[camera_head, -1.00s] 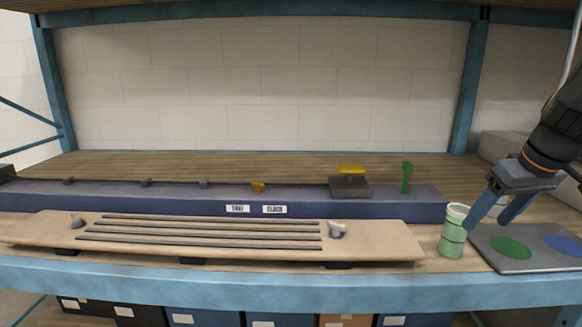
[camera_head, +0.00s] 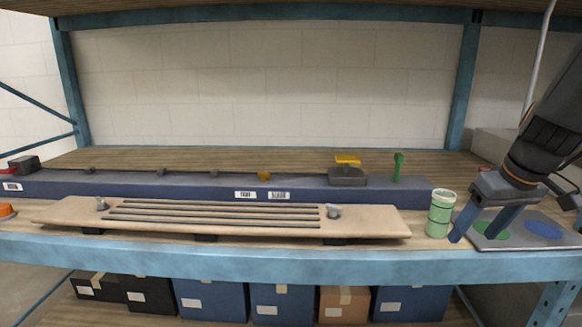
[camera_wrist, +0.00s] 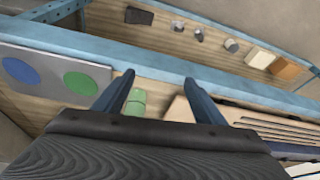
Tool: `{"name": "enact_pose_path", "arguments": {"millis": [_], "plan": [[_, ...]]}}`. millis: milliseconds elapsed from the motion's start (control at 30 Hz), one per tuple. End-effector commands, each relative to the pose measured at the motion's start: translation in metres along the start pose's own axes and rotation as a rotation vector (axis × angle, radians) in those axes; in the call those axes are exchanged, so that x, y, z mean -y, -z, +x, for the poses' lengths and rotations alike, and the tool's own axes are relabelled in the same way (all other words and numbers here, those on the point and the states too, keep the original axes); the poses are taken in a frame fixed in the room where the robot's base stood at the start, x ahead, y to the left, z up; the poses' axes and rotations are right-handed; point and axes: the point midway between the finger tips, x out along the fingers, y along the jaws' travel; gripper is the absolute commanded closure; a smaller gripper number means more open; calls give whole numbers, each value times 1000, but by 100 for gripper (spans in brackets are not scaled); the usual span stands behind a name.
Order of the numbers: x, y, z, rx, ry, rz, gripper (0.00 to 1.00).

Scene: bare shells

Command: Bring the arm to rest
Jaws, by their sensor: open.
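My gripper (camera_head: 482,226) is on the right of the head view, with its blue fingers apart and nothing between them. It hangs in front of a grey mat (camera_head: 532,238) with a green disc (camera_head: 494,230) and a blue disc (camera_head: 543,230). A green cylinder (camera_head: 440,213) stands upright just left of the fingers. In the wrist view the open fingers (camera_wrist: 160,95) point at the shelf edge, and the cylinder (camera_wrist: 134,102) shows near the left finger.
A long tan board (camera_head: 215,217) with dark rods lies on the shelf left of the cylinder. Boxes (camera_head: 208,300) stand on the shelf below.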

Motion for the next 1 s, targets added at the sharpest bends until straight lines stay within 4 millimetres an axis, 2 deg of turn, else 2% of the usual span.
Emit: {"name": "enact_pose_path", "arguments": {"millis": [267,367,600,700,833,1000], "plan": [[55,-16,35,77,13,25,36],[82,-27,50,112,12,37,36],[164,-76,91,215,-12,58,36],[186,-96,100,239,-26,64,36],[202,-110,106,254,-38,71,36],[205,-115,108,257,-42,74,36]]}}
